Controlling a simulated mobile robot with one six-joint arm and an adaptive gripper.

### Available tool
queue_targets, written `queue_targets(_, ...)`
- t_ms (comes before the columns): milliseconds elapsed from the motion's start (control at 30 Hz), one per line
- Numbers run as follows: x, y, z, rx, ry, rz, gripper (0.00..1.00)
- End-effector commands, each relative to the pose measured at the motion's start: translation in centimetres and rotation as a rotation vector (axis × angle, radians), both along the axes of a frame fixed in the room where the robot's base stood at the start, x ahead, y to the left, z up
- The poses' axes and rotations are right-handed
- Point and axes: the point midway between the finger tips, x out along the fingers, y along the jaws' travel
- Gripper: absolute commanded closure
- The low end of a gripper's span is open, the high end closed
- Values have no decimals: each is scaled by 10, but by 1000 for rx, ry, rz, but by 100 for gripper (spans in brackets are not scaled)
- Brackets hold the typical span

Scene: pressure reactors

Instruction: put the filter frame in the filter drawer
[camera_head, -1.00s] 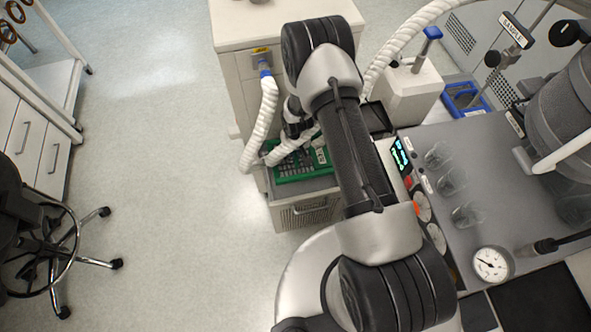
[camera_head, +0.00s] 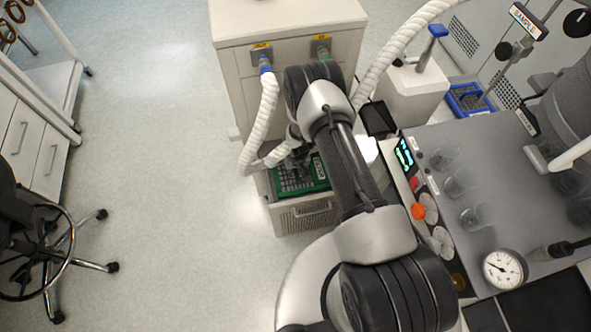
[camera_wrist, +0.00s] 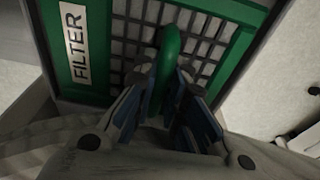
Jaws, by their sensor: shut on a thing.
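The filter frame (camera_head: 318,174) is a green frame with a dark grid. In the wrist view the green filter frame (camera_wrist: 88,12) has a white FILTER label and a raised green handle. My gripper (camera_wrist: 172,85) is shut on that handle, with blue-lined fingers on both sides. The filter drawer (camera_head: 302,218) is a grey open box with a slotted front at the foot of the beige cabinet. The frame lies at the drawer's top opening, roughly level. I cannot tell whether it rests on the bottom. My arm and a white hose hide part of both.
The beige cabinet (camera_head: 235,90) stands behind the drawer, with white hoses (camera_head: 262,115) at blue and green connectors. A grey bench (camera_head: 500,170) with glassware and a gauge (camera_head: 503,268) is at right. The floor to the left is clear up to a wheeled stool (camera_head: 60,250).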

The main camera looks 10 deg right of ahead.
Motion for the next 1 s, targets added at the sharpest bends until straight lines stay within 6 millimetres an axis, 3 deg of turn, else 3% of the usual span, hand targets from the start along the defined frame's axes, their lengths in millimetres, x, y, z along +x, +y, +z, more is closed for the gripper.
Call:
queue_targets(67,0,0,-1,0,0,0,100)
queue_targets(100,0,0,-1,0,1,0,86)
queue_targets(367,0,0,0,0,1,0,68)
queue_targets(733,0,0,3,0,0,0,68)
queue_targets(1000,-5,0,49,0,-2,1,68)
